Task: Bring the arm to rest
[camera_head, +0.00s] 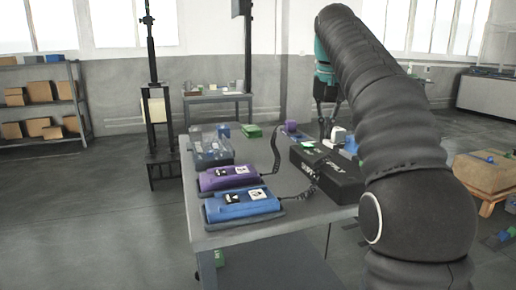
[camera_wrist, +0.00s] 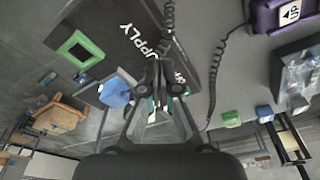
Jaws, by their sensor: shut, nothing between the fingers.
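My arm rises on the right of the head view and bends over toward the back. My gripper (camera_head: 327,128) hangs down over the far side of the grey table (camera_head: 225,235). In the wrist view my gripper (camera_wrist: 158,88) has its fingers together, with nothing seen between them. Below it in that view is the black supply box (camera_wrist: 110,45), which also shows in the head view (camera_head: 328,175). I cannot tell the exact height of the fingertips above the table.
On the table's near left are a purple control box (camera_head: 222,178) and a blue control box (camera_head: 240,205), with coiled cables. A wooden stool (camera_head: 482,180) is at right. Open floor lies at left.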

